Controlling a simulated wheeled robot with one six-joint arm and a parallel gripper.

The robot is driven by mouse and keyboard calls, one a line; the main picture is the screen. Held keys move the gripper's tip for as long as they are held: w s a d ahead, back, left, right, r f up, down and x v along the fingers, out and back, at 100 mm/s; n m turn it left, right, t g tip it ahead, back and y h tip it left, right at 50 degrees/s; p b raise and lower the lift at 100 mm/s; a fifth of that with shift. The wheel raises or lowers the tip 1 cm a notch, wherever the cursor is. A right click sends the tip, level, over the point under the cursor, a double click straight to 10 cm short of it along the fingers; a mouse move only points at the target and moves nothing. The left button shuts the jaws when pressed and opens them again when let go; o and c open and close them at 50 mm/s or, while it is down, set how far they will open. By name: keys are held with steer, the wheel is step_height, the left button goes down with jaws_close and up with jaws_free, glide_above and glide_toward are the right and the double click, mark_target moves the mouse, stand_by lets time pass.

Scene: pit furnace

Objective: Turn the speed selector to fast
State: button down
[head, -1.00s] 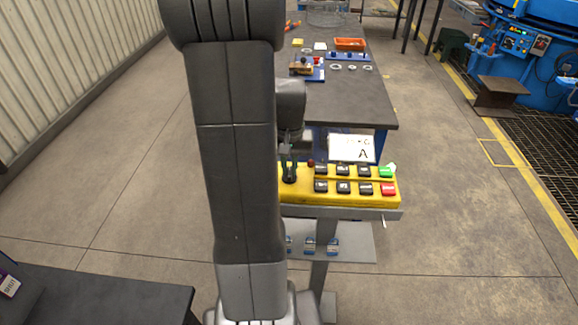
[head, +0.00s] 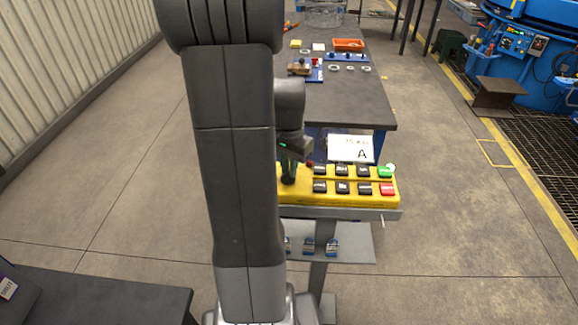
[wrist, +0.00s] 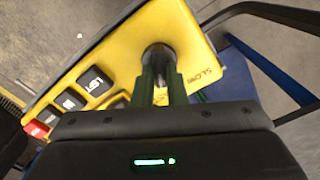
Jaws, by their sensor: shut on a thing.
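The speed selector is a dark round knob (wrist: 158,58) at one end of the yellow control pendant (wrist: 125,40). The word SLOW (wrist: 202,75) is printed on the yellow face to its right in the wrist view. No FAST label can be seen. My gripper (wrist: 161,80) is shut on the knob, one green finger on each side. In the head view my gripper (head: 289,172) reaches down to the pendant's left end, and my arm hides part of that end. The knob's pointer direction cannot be made out.
Black buttons (head: 342,170), a green button (head: 386,171) and a red button (head: 387,189) lie right of the knob. A small red knob (head: 310,164) is close to my gripper. A white sign (head: 350,148) stands behind the pendant, before a dark workbench (head: 350,105).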

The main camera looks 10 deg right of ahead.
stand_by(0.3)
steer(key=c, duration=1.5)
jaws_free()
steer(key=shift+o, duration=0.2)
step_height(320, 180, up, 14)
steer(key=shift+f, duration=0.25)
step_height(320, 180, down, 14)
steer(key=shift+r, duration=0.15)
steer(key=shift+r, duration=0.1)
